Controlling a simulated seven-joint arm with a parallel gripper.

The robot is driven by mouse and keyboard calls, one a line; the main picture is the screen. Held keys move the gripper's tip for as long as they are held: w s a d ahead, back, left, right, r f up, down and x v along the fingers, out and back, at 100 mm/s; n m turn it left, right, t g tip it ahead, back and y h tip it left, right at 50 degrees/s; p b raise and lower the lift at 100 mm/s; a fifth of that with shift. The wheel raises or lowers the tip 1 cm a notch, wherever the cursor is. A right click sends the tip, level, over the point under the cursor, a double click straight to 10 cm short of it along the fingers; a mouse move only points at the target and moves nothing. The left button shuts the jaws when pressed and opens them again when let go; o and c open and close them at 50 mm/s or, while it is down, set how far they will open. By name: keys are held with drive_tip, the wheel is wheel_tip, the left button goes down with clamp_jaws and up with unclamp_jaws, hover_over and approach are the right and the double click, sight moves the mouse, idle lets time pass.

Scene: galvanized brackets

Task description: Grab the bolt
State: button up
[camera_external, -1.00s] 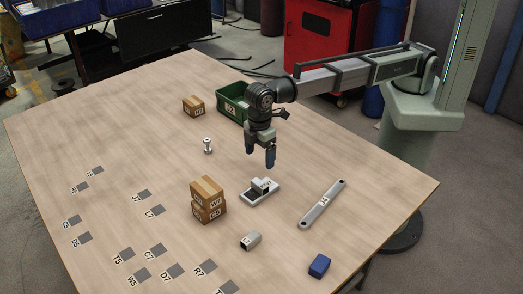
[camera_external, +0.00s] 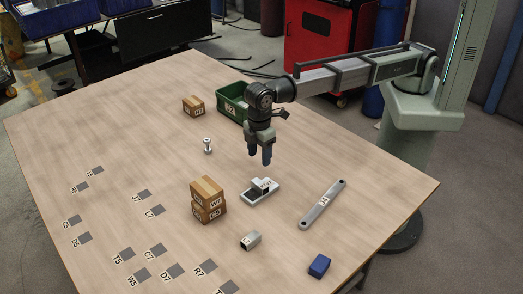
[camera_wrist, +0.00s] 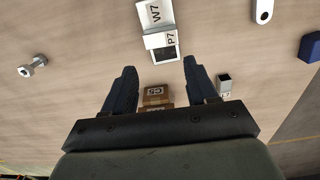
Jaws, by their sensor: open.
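The bolt (camera_external: 208,146) is a small silver piece standing on the table, left of my gripper and behind the stacked boxes in the external view. It also shows at the left of the wrist view (camera_wrist: 33,66), outside the fingers. My gripper (camera_external: 260,160) points down above the table, with its fingers apart and nothing between them in the hand. In the wrist view my gripper (camera_wrist: 160,80) has its two dark fingers spread wide. The gripper is apart from the bolt, which is fully visible.
A grey bracket (camera_external: 254,195) lies just below my gripper. Stacked cardboard boxes (camera_external: 208,207), a green bin (camera_external: 230,101), a small box (camera_external: 193,106), a metal tube (camera_external: 250,240), a flat link bar (camera_external: 322,205) and a blue block (camera_external: 319,266) also stand about. Table around the bolt is clear.

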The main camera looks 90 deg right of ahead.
drive_tip(key=w+d+m, duration=0.3)
drive_tip(key=w+d, duration=1.2)
drive_tip(key=d, duration=0.4)
drive_tip(key=n, duration=1.5)
hover_over(208, 149)
drive_tip(key=d, duration=0.2)
drive_tip(key=f, duration=0.8)
drive_tip(key=shift+w+a+f, duration=0.1)
drive_tip(key=shift+a+f, duration=0.3)
drive_tip(key=shift+f, duration=1.15)
drive_tip(key=shift+a+f, duration=0.1)
drive_tip(key=shift+f, duration=1.2)
drive_tip(key=shift+c, duration=0.2)
clamp_jaws()
